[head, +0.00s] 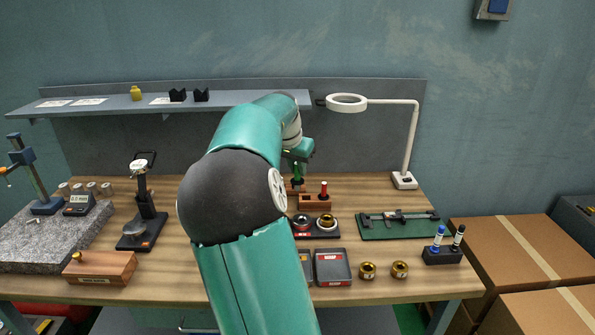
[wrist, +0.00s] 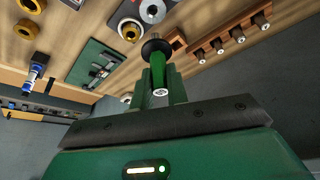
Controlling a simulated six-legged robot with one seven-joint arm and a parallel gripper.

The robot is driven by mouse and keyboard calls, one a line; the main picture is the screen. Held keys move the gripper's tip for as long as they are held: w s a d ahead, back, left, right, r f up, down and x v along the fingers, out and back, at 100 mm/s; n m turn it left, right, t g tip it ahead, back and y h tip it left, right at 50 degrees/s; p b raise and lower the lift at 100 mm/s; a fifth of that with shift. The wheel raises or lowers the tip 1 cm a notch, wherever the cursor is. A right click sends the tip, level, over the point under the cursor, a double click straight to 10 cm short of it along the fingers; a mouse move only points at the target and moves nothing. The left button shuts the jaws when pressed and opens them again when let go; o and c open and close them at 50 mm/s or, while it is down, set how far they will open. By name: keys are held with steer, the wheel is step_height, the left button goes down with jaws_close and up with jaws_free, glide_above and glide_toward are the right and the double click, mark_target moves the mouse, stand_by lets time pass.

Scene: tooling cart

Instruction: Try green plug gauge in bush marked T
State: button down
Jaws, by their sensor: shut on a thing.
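My gripper (wrist: 158,82) is shut on the green plug gauge (wrist: 157,68), gripping its green handle; a black collar and metal end point away from the jaws. In the head view the gauge (head: 297,172) is at the back of the bench, by the wooden rack, partly hidden by my arm. Two ringed bushes, left (head: 301,221) and right (head: 327,221), sit on a dark base in front of the rack. They also show in the wrist view, one silvery (wrist: 152,10) and one brass-coloured (wrist: 130,30), apart from the gauge. I cannot read a T on either.
A wooden rack (head: 314,202) holds a red-handled gauge (head: 323,188). A green case with a caliper (head: 400,231) lies to the right. Trays (head: 333,281) and two loose brass bushes (head: 367,270) (head: 399,269) are near the front edge. A lamp (head: 411,150) stands back right.

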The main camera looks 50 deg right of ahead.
steer(key=shift+r, duration=1.1)
